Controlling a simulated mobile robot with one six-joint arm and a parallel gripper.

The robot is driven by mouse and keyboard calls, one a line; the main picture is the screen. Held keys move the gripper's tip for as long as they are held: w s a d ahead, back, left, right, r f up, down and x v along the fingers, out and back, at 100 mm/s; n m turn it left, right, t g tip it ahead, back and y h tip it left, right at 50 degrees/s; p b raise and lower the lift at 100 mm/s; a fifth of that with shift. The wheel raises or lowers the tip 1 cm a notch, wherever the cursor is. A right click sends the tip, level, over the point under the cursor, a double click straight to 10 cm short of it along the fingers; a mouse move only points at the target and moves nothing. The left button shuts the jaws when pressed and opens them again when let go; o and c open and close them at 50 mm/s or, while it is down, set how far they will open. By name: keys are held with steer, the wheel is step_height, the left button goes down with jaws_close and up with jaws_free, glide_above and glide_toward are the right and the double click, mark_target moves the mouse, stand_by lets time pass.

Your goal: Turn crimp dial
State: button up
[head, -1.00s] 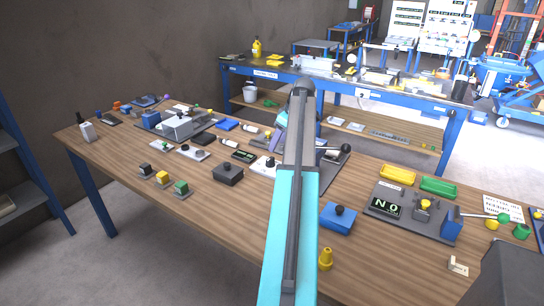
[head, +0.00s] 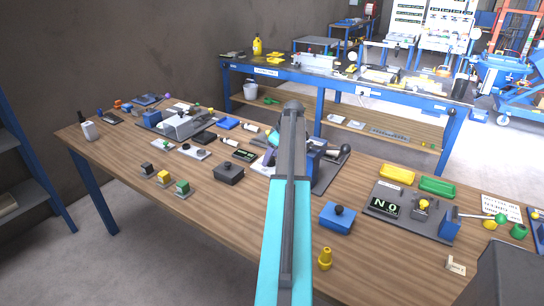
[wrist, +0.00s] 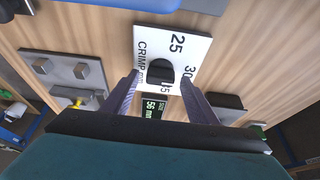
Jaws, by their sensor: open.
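My gripper (wrist: 158,80) is open in the wrist view, with one finger on each side of the knob. I cannot tell whether the fingers touch it or how far above the plate they are. In the head view, the white plate (head: 262,167) shows left of my arm, which hides part of it. A small display (wrist: 152,108) beside the plate shows green characters and is partly hidden by my gripper.
A metal block plate (wrist: 63,72) lies left of the dial in the wrist view. A blue part (wrist: 200,5) crosses its top edge. In the head view, a black box with a knob (head: 229,173) and a blue box with a knob (head: 337,218) stand nearby on the bench.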

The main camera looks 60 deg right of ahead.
steer(key=shift+c, duration=0.3)
steer(key=c, duration=1)
steer(key=shift+m, duration=0.6)
steer(key=m+h, duration=0.1)
steer(key=m, duration=0.1)
steer(key=m+h, duration=0.1)
steer(key=m, duration=0.1)
steer(key=shift+a+m+b, duration=0.2)
steer(key=shift+m+b, duration=0.1)
steer(key=shift+m, duration=0.1)
steer(key=m+g+h, duration=0.1)
steer(key=m, duration=0.2)
steer(key=m+g+h, duration=0.1)
steer(key=m, duration=0.2)
steer(key=shift+w+r, duration=0.1)
steer(key=shift+w, duration=0.05)
steer(key=o, duration=1.1)
steer(key=shift+c, duration=0.2)
